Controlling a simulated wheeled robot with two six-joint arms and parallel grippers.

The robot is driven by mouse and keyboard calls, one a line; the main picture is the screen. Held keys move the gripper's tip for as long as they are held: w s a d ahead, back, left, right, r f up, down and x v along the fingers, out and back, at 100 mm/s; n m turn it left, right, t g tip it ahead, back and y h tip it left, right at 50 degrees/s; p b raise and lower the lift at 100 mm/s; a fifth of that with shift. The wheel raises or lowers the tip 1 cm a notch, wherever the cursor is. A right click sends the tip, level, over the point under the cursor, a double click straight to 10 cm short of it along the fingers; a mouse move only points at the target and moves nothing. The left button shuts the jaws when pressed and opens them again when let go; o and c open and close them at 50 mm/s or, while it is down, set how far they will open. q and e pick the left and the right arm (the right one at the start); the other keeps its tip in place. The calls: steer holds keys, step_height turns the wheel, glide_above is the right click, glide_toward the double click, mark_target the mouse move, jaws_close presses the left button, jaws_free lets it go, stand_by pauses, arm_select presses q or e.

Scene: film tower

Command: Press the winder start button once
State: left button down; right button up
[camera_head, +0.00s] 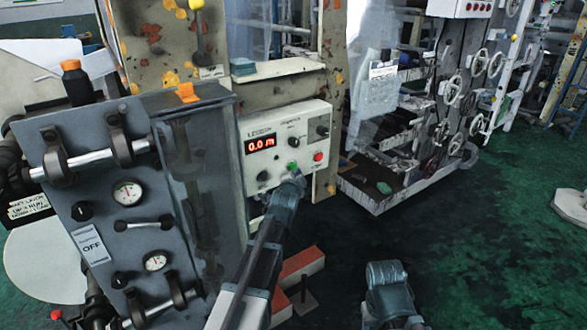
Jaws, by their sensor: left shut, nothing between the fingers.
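The white winder control panel (320,133) stands at the middle of the view, with a red lit display (261,143) reading "0.0 m". A green button (292,167) shows low on the panel, with a red button (318,156) to its right. My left gripper (297,177) is shut and empty, its tips just below the green button. I cannot tell whether the tips touch it. Part of the panel's lower edge is hidden by the gripper. My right gripper (386,274) is low at the bottom right of centre, away from the panel; its fingers are not clear.
A grey panel with gauges and an "OFF" label (92,245) stands close at the left. A red block (302,265) lies on the floor below the control panel. A machine with handwheels (453,92) stands behind right. The green floor (480,240) at the right is mostly clear.

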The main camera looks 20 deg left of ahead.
arm_select(q)
steer(key=shift+w+a, duration=0.1)
steer(key=shift+w+a, duration=0.2)
steer(key=shift+a, duration=0.05)
